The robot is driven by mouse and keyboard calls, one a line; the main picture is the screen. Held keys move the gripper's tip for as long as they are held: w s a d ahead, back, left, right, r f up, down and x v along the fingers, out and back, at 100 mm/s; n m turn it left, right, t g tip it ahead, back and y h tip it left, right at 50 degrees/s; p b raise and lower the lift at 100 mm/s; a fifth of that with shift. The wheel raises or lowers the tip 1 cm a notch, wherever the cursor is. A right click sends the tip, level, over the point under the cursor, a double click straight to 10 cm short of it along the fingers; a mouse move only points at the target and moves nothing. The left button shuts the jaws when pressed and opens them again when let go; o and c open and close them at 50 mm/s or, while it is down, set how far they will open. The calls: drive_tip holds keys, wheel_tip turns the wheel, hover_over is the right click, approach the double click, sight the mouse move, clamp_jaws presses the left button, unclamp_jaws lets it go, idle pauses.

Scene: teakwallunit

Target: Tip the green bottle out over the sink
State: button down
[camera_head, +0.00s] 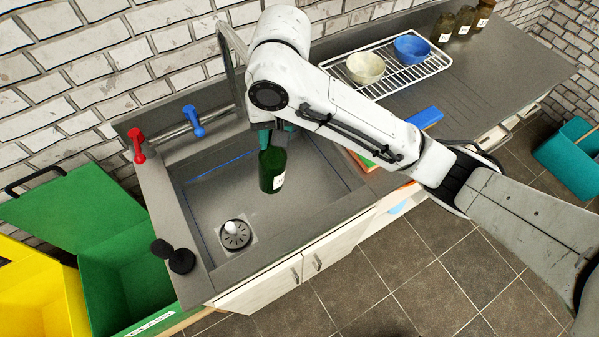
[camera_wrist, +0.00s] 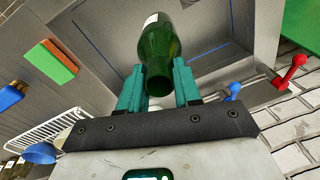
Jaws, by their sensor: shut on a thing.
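The green bottle (camera_head: 272,170) is a dark green glass bottle with a white label, hanging over the grey sink (camera_head: 207,200). My gripper (camera_head: 274,137) points down and its teal fingers are shut on the bottle's upper part. The bottle looks close to upright, its labelled body below the fingers. In the wrist view the bottle (camera_wrist: 162,42) sits between the two teal fingers (camera_wrist: 159,84), its narrow end towards the palm. The sink drain (camera_head: 235,234) lies below and to the left of the bottle. I cannot tell whether anything is in the bottle.
A red tap handle (camera_head: 137,145) and a blue one (camera_head: 194,121) stand at the back edge, with the faucet (camera_head: 229,55) by my arm. A rack (camera_head: 412,72) with two bowls and several brown bottles are at the right. Green (camera_head: 120,285) and yellow bins stand left.

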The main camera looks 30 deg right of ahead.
drive_tip(key=shift+w+a+r, duration=0.1)
drive_tip(key=shift+w+r, duration=0.1)
drive_tip(key=shift+r, duration=0.3)
drive_tip(key=shift+f, duration=0.2)
drive_tip(key=shift+r+g+h, duration=0.3)
drive_tip(key=shift+r+h, duration=0.2)
drive_tip(key=shift+r, duration=1)
